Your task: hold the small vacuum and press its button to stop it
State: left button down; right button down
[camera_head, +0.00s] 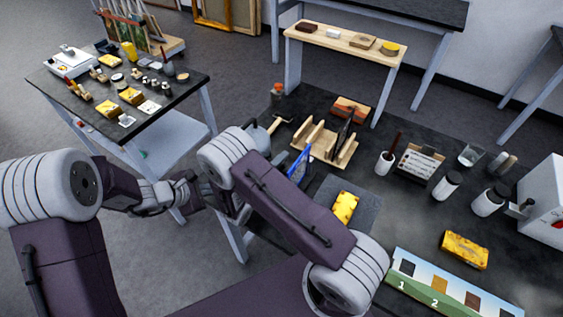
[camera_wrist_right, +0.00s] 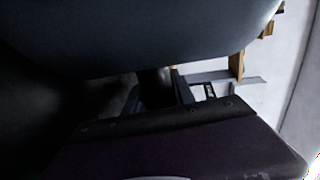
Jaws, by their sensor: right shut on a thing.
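My right gripper (camera_head: 224,200) is low at the left of the dark bench, partly hidden behind my own right forearm. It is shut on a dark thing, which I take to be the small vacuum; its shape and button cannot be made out. In the right wrist view a large dark grey rounded surface (camera_wrist_right: 150,35) fills the top, very close to the camera; I cannot tell for sure what it is. My left gripper (camera_head: 188,188) comes in from the left and is close beside the right one. Its fingers are too small and dark to read.
A dark side table (camera_head: 165,100) with several small items stands at the left. The dark bench (camera_head: 405,215) holds a wooden rack (camera_head: 318,140), jars, a yellow sponge-like block (camera_head: 465,250) and a numbered card (camera_head: 450,285). Grey floor (camera_head: 235,75) lies between the tables.

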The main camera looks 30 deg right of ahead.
jog(key=c, duration=1)
grip_release()
jog(key=shift+o, duration=0.2)
